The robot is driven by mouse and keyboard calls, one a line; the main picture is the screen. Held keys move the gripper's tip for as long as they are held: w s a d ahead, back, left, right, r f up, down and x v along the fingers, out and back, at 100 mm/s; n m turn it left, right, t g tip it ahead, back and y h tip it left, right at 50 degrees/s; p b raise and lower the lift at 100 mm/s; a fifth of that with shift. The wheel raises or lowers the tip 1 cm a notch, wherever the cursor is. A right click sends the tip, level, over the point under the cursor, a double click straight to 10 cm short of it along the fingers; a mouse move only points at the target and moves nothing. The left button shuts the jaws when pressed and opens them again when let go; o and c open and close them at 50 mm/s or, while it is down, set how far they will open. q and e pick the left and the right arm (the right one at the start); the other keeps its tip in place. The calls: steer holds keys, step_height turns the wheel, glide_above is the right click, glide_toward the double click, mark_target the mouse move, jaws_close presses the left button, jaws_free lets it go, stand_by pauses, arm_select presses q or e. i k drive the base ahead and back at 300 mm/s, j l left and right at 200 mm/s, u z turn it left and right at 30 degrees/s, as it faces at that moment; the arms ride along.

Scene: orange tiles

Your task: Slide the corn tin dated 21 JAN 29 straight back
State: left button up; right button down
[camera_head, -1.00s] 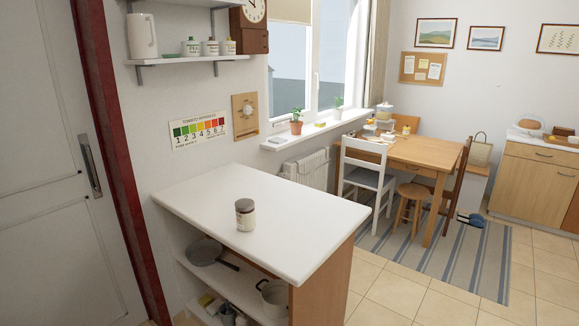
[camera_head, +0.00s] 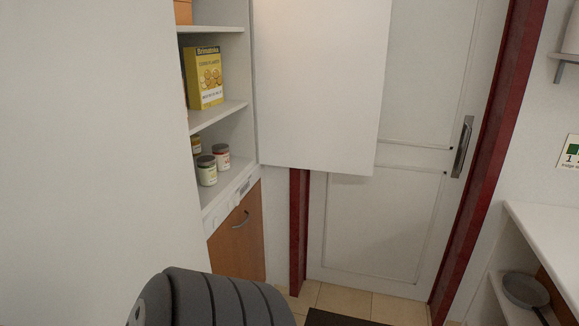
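I see no tin that I can read as corn or as dated 21 JAN 29. Small jars stand on the lower shelf (camera_head: 222,186) of an open cupboard at left. One jar (camera_head: 206,170) with a dark lid is in front, and another jar (camera_head: 221,157) with a reddish lid is to its right. A third jar (camera_head: 195,146) is partly hidden behind them. Their labels are too small to read. Neither of my grippers is in view; a dark ribbed part of my own arm shows at the bottom.
A yellow box (camera_head: 205,77) stands on the shelf above. A white cupboard door (camera_head: 320,85) hangs open right of the shelves. A large white panel (camera_head: 85,150) fills the left. A white counter (camera_head: 548,228) with a pan (camera_head: 526,290) below is at right.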

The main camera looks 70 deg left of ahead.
mark_target(206, 164)
steer(key=u, duration=2.75)
steer(key=l+z, duration=0.1)
steer(key=i+j, duration=0.05)
